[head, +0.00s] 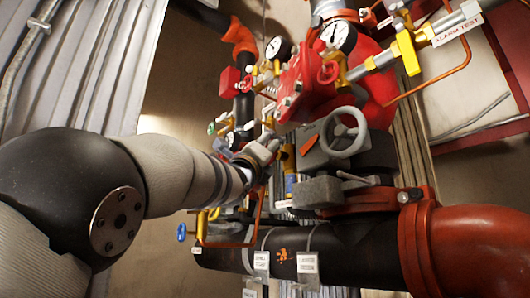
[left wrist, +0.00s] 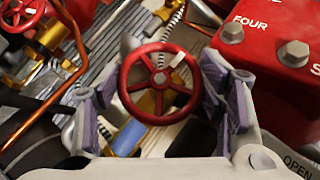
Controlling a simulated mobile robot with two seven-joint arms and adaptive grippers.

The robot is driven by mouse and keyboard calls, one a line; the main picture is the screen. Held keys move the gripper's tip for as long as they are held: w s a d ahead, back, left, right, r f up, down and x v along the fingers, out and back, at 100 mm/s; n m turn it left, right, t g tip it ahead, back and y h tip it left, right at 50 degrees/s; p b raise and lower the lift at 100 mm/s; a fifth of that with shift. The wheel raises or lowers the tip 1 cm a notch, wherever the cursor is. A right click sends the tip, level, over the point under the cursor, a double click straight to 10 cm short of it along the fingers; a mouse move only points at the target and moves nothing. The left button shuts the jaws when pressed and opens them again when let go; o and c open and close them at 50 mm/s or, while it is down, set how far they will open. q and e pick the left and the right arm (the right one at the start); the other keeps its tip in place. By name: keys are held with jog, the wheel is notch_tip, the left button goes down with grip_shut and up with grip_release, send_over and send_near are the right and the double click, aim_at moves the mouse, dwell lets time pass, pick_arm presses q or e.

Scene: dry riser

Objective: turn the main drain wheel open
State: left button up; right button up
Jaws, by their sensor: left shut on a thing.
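A red spoked handwheel (left wrist: 160,111), taken as the main drain wheel, sits between the padded fingers of my left gripper (left wrist: 158,103) in the left wrist view. The fingers lie at its left and right sides, and my left gripper is shut on it. A pale mark shows on the wheel's upper right spoke. In the head view my left gripper (head: 264,150) reaches in among the valves, left of a large grey handwheel (head: 345,132). The red wheel it holds is hidden or not clear there. My right gripper is not in view.
A red valve cover (left wrist: 275,35) with large bolts is close beside the right finger. Gauges (head: 338,36), copper tubing (head: 440,80) and a yellow-handled valve (head: 405,50) crowd above right. A black pipe (head: 330,255) and red elbow (head: 470,245) lie below. Corrugated wall panels stand left.

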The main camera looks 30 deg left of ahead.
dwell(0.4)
pick_arm(q)
jog(key=o, duration=1.2)
jog(key=shift+c, duration=0.2)
